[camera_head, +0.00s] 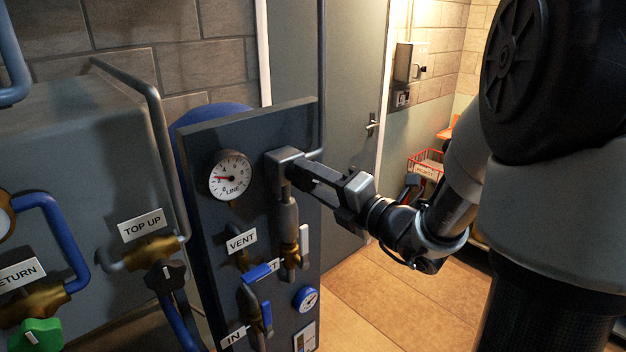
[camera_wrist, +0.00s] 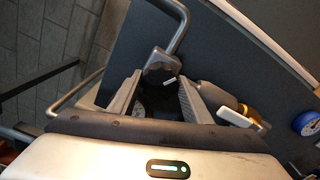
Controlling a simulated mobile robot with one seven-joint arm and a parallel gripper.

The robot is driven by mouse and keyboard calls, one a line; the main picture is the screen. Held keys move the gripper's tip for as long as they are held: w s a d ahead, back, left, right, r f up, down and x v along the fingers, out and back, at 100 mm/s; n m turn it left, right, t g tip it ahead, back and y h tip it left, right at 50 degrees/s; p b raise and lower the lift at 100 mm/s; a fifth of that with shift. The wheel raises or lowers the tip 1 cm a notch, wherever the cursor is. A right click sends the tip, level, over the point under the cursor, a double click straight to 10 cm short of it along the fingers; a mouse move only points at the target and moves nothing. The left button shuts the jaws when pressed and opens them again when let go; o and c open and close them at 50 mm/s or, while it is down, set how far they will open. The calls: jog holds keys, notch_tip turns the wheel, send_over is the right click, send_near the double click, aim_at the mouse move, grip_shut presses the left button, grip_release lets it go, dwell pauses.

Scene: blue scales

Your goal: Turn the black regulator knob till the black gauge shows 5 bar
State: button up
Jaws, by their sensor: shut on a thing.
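The black-rimmed gauge marked LINE (camera_head: 231,176) is at the upper left of the dark panel in the head view. Its red needle points left, seemingly near 2; the numerals are too small to read surely. The black regulator knob (camera_wrist: 160,76) shows in the wrist view between my fingers, with a white mark on its face. My gripper (camera_head: 296,174) is shut on this knob, in front of the grey regulator block (camera_head: 285,157); the wrist view shows a finger on each side (camera_wrist: 160,92).
Below are brass valves, a white lever (camera_head: 304,246), blue levers (camera_head: 267,318) and a small blue gauge (camera_head: 306,298). At left are the TOP UP valve's black knob (camera_head: 167,275) and a green knob (camera_head: 37,335). The floor (camera_head: 385,310) right of the panel is clear.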

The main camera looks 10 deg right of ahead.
jog(key=m, duration=0.4)
jog(key=shift+m, duration=0.4)
dwell(0.4)
jog(key=o, duration=1.1)
jog(key=shift+c, duration=0.2)
